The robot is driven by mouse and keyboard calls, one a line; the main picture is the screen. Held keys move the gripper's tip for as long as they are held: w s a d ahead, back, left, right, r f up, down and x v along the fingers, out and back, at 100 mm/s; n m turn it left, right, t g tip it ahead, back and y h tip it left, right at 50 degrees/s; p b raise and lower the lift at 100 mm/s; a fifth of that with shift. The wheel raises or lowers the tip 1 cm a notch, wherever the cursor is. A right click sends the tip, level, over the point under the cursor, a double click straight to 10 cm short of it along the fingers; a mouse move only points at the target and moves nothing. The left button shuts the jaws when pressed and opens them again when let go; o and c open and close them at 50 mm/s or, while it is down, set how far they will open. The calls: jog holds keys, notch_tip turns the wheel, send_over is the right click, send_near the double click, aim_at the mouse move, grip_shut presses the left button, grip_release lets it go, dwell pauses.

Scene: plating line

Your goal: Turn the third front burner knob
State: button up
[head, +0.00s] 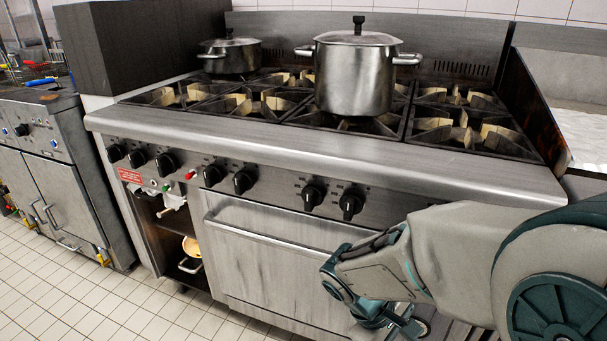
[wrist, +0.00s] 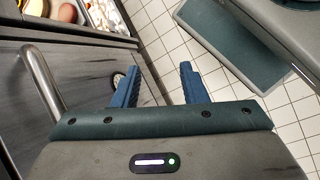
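The stove's front panel carries a row of black knobs. From the left these include the first knob (head: 115,152), the second knob (head: 137,158) and the third knob (head: 167,163); several more follow to the right, including one knob (head: 244,180) and another knob (head: 351,203). My arm covers the panel's right end, so any knob there is hidden. My gripper (head: 408,325) hangs low in front of the oven door, below and right of the visible knobs, touching none. In the wrist view my gripper (wrist: 157,80) has its two blue fingers apart with nothing between them.
A large lidded pot (head: 355,80) and a smaller pot (head: 232,57) stand on the burners. Tiled floor (head: 60,290) is clear left of the stove.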

jog(key=w+a+r+n+t+h+p, duration=0.35)
jog(key=w+r+n+h+p, duration=0.2)
jog(key=r+n, duration=0.2)
jog(key=n+t+y+p, duration=0.5)
jog(key=n+t+p, duration=0.5)
jog(key=n+t, duration=0.6)
send_near(307, 199)
jog(key=shift+g, duration=0.65)
jog(key=x, duration=0.3)
jog(key=b+x, duration=0.1)
jog(key=x, duration=0.2)
jog(key=r+x, duration=0.1)
jog(key=x, duration=0.2)
jog(key=shift+a, duration=0.1)
jog(key=shift+s, duration=0.1)
grip_shut()
